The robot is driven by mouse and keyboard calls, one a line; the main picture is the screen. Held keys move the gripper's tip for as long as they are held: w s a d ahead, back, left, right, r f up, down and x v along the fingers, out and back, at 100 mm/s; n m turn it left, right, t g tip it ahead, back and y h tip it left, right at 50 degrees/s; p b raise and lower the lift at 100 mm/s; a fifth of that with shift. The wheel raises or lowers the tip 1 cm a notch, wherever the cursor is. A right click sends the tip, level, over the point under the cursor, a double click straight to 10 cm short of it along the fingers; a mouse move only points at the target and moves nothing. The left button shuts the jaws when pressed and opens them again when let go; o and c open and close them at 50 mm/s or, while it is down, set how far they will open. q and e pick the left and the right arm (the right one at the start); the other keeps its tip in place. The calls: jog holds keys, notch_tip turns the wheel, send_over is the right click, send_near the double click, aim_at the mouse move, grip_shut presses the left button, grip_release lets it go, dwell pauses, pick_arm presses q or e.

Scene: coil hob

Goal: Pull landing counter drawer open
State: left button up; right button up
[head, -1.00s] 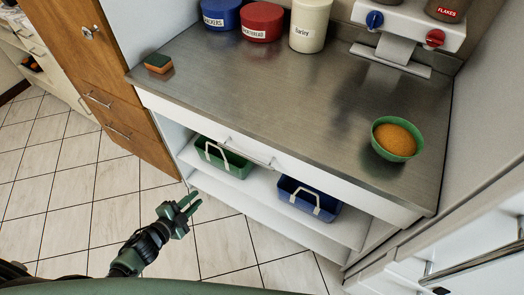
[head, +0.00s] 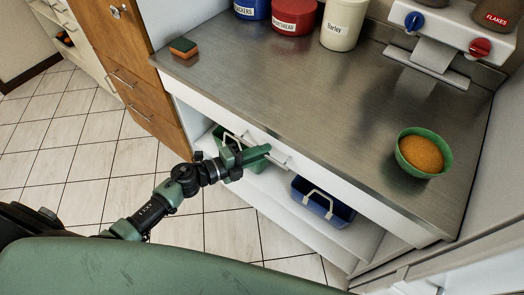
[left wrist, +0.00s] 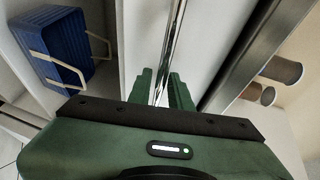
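The landing counter drawer is the white front (head: 335,180) under the steel counter top; it looks closed, flush with the counter. Its metal bar handle (head: 281,163) is partly hidden by my left gripper (head: 262,154) in the head view. In the left wrist view the handle (left wrist: 175,35) runs as a shiny bar between the two green fingers of my left gripper (left wrist: 161,88). The fingers sit close on either side of the bar, and the gripper looks shut on it. My right gripper is not in view.
A green bowl (head: 407,165) with orange contents, a sponge (head: 183,47) and canisters (head: 343,25) are on the counter. The tiled floor at left is clear.

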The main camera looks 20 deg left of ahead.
pick_arm(q)
jog(key=shift+w+d, duration=0.1)
grip_shut()
dwell(1.4)
